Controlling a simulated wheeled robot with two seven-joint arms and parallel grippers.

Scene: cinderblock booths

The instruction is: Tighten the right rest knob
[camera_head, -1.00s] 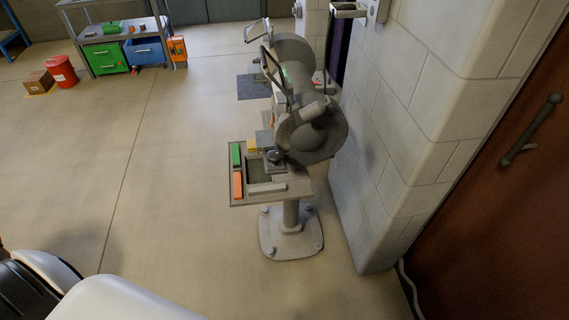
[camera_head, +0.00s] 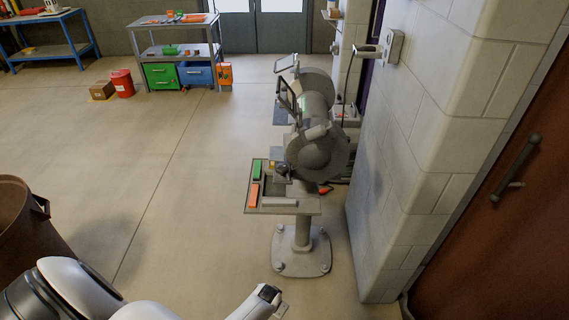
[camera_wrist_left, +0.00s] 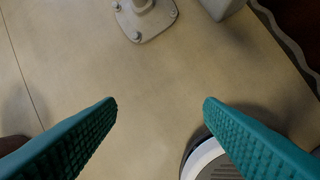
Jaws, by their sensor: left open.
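The grey bench grinder (camera_head: 316,120) stands on a pedestal against the block wall, its two wheel housings one behind the other. A small dark knob (camera_head: 283,170) shows by the rest beside the nearer wheel guard. It is too small to tell how tight it sits. My left arm reaches in from the bottom left in the head view, well short of the grinder. In the left wrist view, my left gripper (camera_wrist_left: 160,103) is open and empty, its teal fingers wide apart over bare floor. The pedestal foot (camera_wrist_left: 145,18) shows beyond them. My right gripper is not in view.
A tray (camera_head: 262,210) with green and orange blocks sits at the grinder's front. The block wall (camera_head: 395,180) stands close on its right. A brown bin (camera_head: 22,225) is at the left. The floor left of the pedestal is clear.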

